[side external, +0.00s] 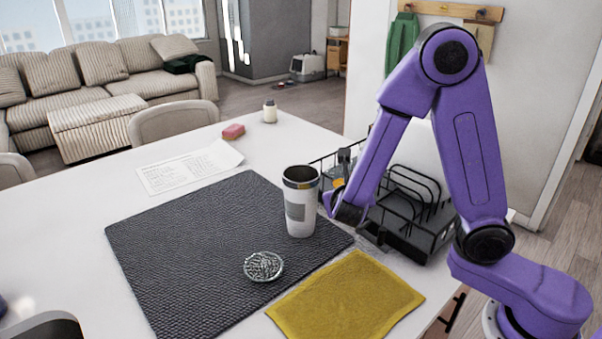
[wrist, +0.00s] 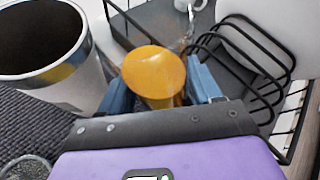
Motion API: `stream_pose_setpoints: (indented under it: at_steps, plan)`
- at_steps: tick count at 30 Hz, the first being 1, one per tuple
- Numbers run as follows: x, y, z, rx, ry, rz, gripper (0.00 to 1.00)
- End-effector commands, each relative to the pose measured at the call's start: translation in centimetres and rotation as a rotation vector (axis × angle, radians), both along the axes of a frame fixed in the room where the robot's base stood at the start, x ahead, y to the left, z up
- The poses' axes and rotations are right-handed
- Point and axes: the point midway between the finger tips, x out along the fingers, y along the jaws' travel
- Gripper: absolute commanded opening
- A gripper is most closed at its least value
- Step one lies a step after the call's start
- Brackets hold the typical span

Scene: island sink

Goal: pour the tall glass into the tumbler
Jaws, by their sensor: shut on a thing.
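The tumbler (side external: 300,205), a white cup with a steel rim and a grey label, stands upright on the dark mat. Its open, dark mouth also shows in the wrist view (wrist: 40,40). My gripper (side external: 345,175) is just right of the tumbler, with its blue fingers (wrist: 160,85) shut on the tall glass. The tall glass holds something orange (wrist: 153,75) and sits between the fingers, apart from the tumbler. In the side view only a small orange patch (side external: 337,187) of it shows; the rest is hard to make out. I cannot tell whether it touches the surface below.
A black wire dish rack (side external: 410,205) stands close behind and right of my gripper. A silvery scourer (side external: 264,266) lies on the mat (side external: 180,250). A yellow cloth (side external: 345,295) lies in front. A paper (side external: 190,167), a pink sponge (side external: 233,131) and a small bottle (side external: 270,111) are farther back.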

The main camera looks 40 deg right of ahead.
Motion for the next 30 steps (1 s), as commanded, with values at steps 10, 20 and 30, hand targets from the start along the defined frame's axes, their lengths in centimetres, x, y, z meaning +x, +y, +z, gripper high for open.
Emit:
stream_pose_setpoints:
  at_steps: [10,20,30]
  plan:
    - [1.0,0.7,4.3,-0.113,0.166,-0.004,0.27]
    - [1.4,1.0,7.3,-0.260,0.391,-0.002,0.27]
    - [1.1,0.7,5.4,-0.340,0.511,-0.001,0.27]
